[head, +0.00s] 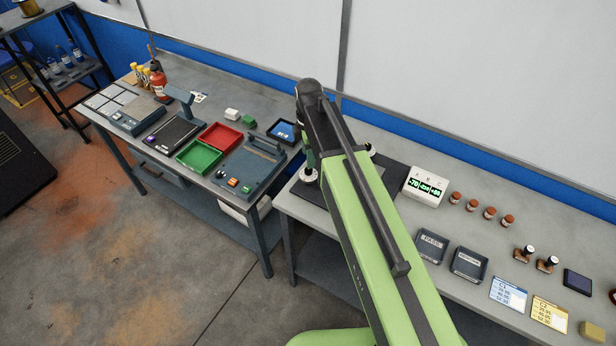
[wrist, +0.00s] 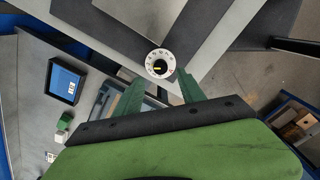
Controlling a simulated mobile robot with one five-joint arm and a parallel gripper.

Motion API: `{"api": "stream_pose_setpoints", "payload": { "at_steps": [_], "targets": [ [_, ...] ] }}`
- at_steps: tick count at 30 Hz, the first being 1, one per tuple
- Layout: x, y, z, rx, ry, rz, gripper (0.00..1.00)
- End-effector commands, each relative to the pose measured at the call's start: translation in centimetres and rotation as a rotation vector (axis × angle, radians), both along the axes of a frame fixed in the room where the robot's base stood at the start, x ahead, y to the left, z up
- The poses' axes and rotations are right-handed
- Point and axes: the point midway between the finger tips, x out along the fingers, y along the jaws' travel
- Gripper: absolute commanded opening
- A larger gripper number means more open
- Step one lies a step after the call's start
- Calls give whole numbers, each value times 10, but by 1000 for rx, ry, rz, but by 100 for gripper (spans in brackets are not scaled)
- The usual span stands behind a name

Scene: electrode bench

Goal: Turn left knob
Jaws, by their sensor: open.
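In the wrist view a round white dial with a black knob (wrist: 159,64) and a yellow pointer mark sits on a dark plate. My gripper (wrist: 158,84) is open, with its two green fingers apart. The knob shows just beyond the fingertips, roughly centred between them, and nothing is held. In the head view the left knob (head: 309,174) shows as a white disc on the near left part of the dark plate (head: 394,177), just below the end of my arm.
A white readout box (head: 425,186) with green digits stands right of the plate. Several brown-capped bottles (head: 472,204) and dark trays (head: 431,248) lie farther right.

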Motion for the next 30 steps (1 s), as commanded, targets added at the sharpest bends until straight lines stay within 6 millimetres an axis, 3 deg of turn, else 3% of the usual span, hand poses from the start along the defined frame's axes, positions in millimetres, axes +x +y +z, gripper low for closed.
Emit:
{"api": "stream_pose_setpoints", "payload": {
  "at_steps": [1,7,18,30],
  "targets": [
    [0,0,-22,0,0,0,47],
    [0,0,-56,0,0,-1,47],
    [0,-1,-61,0,0,-2,47],
    [1,-1,-61,0,-1,-2,0]
  ]
}}
